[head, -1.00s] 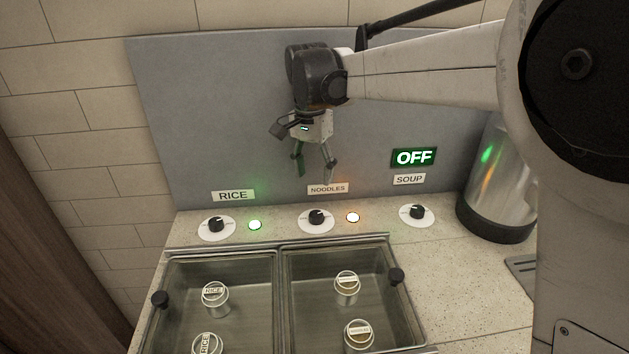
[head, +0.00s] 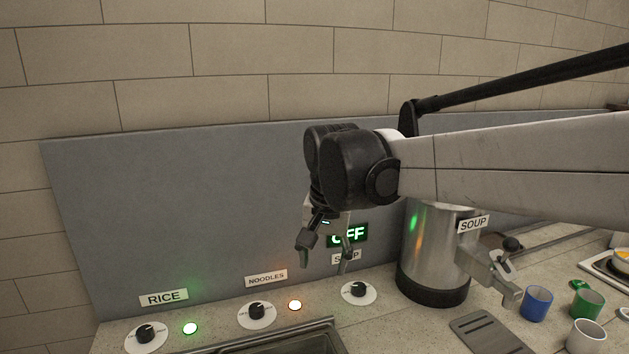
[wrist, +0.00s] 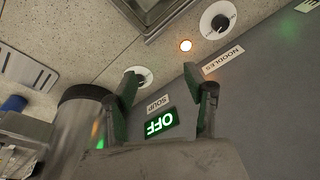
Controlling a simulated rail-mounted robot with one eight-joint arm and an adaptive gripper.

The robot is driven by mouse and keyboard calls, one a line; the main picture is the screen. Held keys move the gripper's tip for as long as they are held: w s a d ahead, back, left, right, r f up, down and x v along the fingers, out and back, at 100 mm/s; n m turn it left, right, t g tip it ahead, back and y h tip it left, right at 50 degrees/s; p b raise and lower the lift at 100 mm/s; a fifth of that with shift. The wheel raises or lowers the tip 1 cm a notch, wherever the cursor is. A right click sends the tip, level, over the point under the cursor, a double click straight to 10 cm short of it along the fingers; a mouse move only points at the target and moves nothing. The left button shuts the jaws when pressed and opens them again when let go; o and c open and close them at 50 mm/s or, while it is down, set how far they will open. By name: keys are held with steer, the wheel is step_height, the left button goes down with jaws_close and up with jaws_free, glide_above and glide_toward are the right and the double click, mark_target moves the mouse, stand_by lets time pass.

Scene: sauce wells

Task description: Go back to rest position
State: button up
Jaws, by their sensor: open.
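My gripper (head: 326,252) is open and empty in the head view. It hangs in the air in front of the grey back panel (head: 190,200), above the counter and near the soup knob (head: 358,289). Its fingers partly cover the green OFF display and the SOUP label behind it. In the wrist view my gripper (wrist: 165,98) shows its two fingers spread, with the OFF display (wrist: 160,123) and SOUP label (wrist: 158,103) between them and nothing held.
A metal soup pot (head: 432,265) stands right of my gripper. Rice (head: 146,335) and noodles (head: 257,311) knobs sit on the left, with a green light (head: 190,328) and an orange light (head: 295,305). Blue (head: 537,303), green (head: 587,304) and white (head: 586,335) cups stand at right.

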steer(key=s+d+f+n+t, duration=0.1)
steer(key=s+d+f+t, duration=0.1)
steer(key=s+d, duration=0.7)
steer(key=s+d+f+n+t, duration=0.1)
steer(key=s+d+f+t, duration=0.2)
steer(key=s+d, duration=0.6)
steer(key=shift+s+d+f+h, duration=0.25)
steer(key=shift+d+f+h, duration=0.05)
steer(key=shift+f, duration=0.45)
